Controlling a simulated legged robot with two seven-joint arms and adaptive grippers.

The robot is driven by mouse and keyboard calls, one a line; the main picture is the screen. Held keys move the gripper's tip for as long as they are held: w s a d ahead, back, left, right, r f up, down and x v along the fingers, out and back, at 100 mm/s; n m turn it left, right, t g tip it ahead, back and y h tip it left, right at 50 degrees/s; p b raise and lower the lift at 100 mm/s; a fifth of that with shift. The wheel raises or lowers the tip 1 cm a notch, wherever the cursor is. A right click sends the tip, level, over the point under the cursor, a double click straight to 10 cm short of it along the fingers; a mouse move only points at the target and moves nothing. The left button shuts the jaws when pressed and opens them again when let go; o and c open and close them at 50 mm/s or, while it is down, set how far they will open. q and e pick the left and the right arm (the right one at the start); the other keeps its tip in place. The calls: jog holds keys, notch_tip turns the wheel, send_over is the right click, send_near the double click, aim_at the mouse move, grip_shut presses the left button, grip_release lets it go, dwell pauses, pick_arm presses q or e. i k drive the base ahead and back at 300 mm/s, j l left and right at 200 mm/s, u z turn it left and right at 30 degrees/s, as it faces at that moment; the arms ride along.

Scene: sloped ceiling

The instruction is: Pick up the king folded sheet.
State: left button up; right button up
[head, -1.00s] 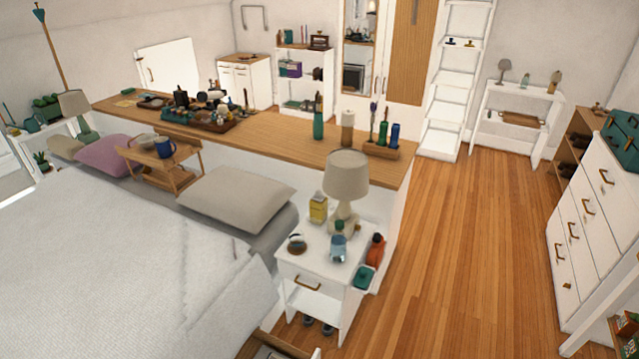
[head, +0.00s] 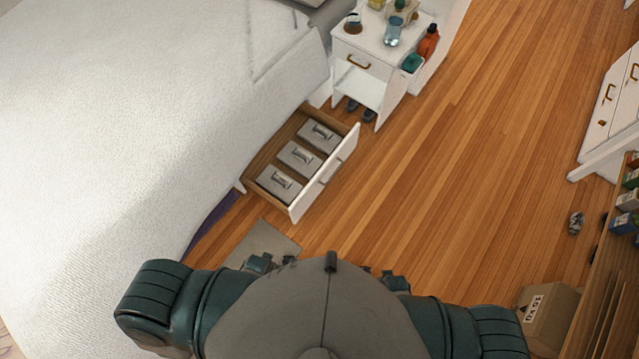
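An open drawer (head: 325,181) sticks out from under the side of the bed. In it lie three grey folded bundles in a row: a near one (head: 272,189), a middle one (head: 293,160) and a far one (head: 318,135). Each has a light band or label on top, too small to read, so I cannot tell which is the king folded sheet. No gripper shows clearly. Small dark parts of my body show at the front edge of my torso, and I cannot tell what they are.
The bed (head: 130,130) fills the left. A white nightstand (head: 375,55) with bottles stands beyond the drawer. A grey mat (head: 262,240) lies before the drawer. A cardboard box (head: 548,315) and shelf (head: 610,290) stand lower right.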

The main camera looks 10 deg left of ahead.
aim_at(281, 186)
jog(key=k+j, duration=0.1)
jog(key=i+l+u, duration=0.15)
jog(key=l+u, duration=0.2)
jog(key=i+l+u, duration=0.1)
jog(key=l+u, duration=0.25)
jog(key=l, duration=0.15)
jog(key=l+u, duration=0.35)
jog(key=l, duration=0.15)
